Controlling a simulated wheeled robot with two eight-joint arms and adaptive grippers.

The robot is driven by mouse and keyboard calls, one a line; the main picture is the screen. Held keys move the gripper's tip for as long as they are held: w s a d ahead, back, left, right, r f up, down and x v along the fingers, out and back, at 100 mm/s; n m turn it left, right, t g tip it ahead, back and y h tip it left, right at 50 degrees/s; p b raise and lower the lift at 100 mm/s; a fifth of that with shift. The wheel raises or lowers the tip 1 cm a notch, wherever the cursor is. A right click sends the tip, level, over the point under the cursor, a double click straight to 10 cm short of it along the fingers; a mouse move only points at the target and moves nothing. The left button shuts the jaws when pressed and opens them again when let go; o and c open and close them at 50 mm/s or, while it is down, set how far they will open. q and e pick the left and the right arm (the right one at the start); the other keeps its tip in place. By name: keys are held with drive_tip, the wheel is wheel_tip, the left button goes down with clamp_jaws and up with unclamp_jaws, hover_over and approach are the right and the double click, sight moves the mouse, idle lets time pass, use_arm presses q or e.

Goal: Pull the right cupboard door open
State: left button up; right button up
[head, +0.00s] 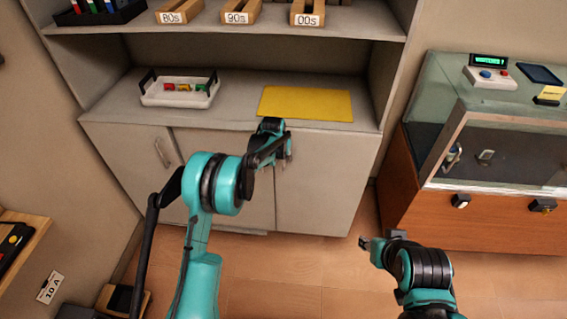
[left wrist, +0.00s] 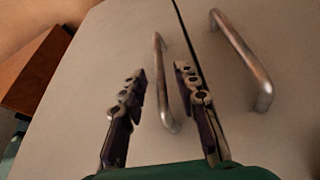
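The right cupboard door (head: 325,185) is pale grey and looks shut in the head view. My left gripper (head: 285,150) is in front of it near its upper left edge, and hides the handles there. In the left wrist view two metal bar handles flank the dark door seam. The right door's handle (left wrist: 162,85) lies between the open fingers of my left gripper (left wrist: 160,85) as seen in the picture. I cannot tell whether they touch it. My right gripper (head: 372,243) is low at the right, away from the cupboard; its finger opening is unclear.
The cupboard top (head: 235,100) holds a white tray (head: 180,92) and a yellow mat (head: 305,103). A glass display case (head: 490,130) on an orange-brown wooden base (head: 480,215) stands close at the right. Wooden floor (head: 290,265) is free before the doors.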

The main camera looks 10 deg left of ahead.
use_arm(q)
drive_tip(key=shift+b+x, duration=0.4)
drive_tip(key=shift+x, duration=0.95)
clamp_jaws()
drive_tip(key=shift+s+d, duration=0.1)
